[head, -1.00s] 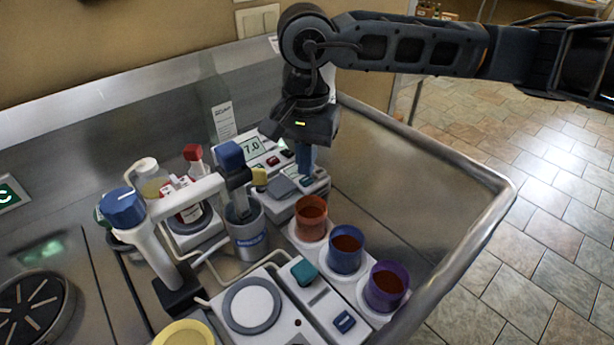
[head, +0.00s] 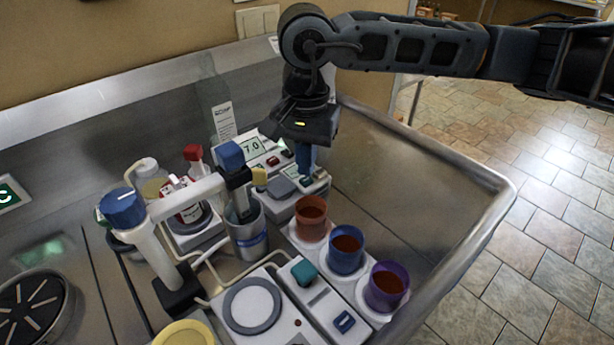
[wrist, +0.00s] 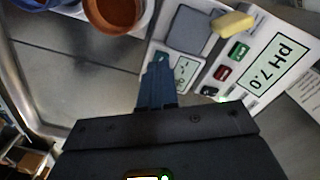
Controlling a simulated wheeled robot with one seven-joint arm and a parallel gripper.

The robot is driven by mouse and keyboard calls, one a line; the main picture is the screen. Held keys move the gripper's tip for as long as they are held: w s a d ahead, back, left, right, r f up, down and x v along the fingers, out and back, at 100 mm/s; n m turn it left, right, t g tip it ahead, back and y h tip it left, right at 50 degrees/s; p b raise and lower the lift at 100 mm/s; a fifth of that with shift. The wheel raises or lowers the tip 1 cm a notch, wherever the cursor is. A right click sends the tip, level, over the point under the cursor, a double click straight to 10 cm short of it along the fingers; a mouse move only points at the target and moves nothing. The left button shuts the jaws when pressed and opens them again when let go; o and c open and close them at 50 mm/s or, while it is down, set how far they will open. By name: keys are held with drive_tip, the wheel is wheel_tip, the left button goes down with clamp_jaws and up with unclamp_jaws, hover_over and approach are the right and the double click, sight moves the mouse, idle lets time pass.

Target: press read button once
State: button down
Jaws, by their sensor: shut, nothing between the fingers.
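The white meter (wrist: 205,85) shows "pH 7.0" on its display (wrist: 267,66). It also stands behind the cups in the head view, with its display (head: 254,147) partly visible. A row of small buttons runs beside the display in the wrist view: a green one (wrist: 240,50), a red one (wrist: 230,72) and a dark one partly behind my gripper. Their lettering is too small to read, so I cannot tell which is the read button. My gripper (wrist: 158,62) is shut and empty, its blue fingers pointing down at the meter's right side in the head view (head: 305,172). Contact is unclear.
Orange (head: 311,217), blue (head: 346,252) and purple (head: 386,286) cups stand in a row in front of the meter. A white stand arm (head: 185,199) with a blue knob is left of it. The steel bench is clear to the right.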

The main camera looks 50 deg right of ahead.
drive_tip(key=shift+f+b, duration=1.1)
drive_tip(key=shift+b, duration=0.2)
drive_tip(key=shift+r, duration=0.15)
drive_tip(key=shift+r+p, duration=0.55)
drive_tip(key=shift+r, duration=2.4)
